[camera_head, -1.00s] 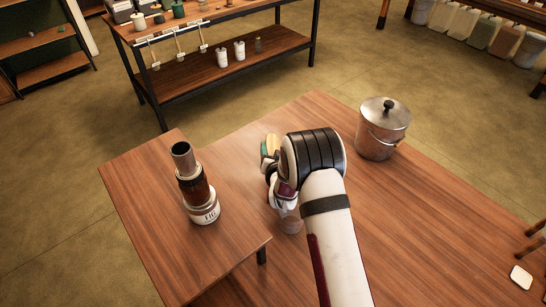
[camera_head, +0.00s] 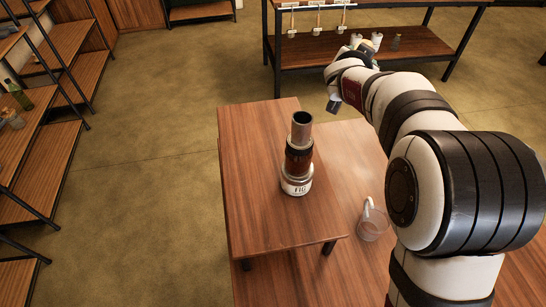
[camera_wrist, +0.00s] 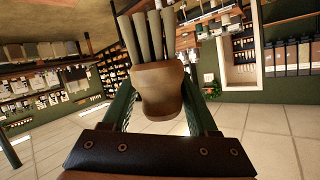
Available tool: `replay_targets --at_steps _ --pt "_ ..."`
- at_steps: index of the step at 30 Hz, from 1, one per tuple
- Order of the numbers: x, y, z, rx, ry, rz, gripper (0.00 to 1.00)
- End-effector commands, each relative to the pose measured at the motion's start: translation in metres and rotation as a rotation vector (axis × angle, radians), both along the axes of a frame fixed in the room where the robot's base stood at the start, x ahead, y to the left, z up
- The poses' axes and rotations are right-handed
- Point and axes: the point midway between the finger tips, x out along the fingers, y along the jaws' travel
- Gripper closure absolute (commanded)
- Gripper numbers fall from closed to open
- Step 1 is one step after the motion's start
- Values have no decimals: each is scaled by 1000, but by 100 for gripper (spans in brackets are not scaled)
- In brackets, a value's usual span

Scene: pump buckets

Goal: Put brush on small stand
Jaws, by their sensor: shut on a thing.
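My gripper (camera_wrist: 162,112) shows in the wrist view with its green fingers on both sides of a tan, rounded block. This looks like the brush (camera_wrist: 160,88), with several long grey-green parts rising from the block. The fingers are shut on it, held up clear of any surface.
A clear glass mug (camera_head: 373,224) stands on the lower wooden table (camera_head: 350,160), close to the small stand's right edge. A shelf bench (camera_head: 395,55) stands behind, with hanging brushes and white cups. The stand's top is bare around the jar.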

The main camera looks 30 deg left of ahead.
Motion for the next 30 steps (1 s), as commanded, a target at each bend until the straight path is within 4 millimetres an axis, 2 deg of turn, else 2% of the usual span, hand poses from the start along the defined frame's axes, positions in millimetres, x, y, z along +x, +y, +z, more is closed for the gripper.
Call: replay_targets --at_steps 1,3,9,12,15,18,22,30 --pt "-13 22 10 -3 -4 23 100" --pt "-33 50 11 -14 -3 54 100" --pt "-104 123 -13 -42 -8 156 100" --pt "-137 149 -26 -49 -11 202 100" --pt "-159 164 -34 -55 -15 230 100" --pt "-169 170 -46 -60 -14 243 100" --pt "-170 170 -80 -62 -14 244 100" --pt "-169 169 -132 -60 -14 244 100"
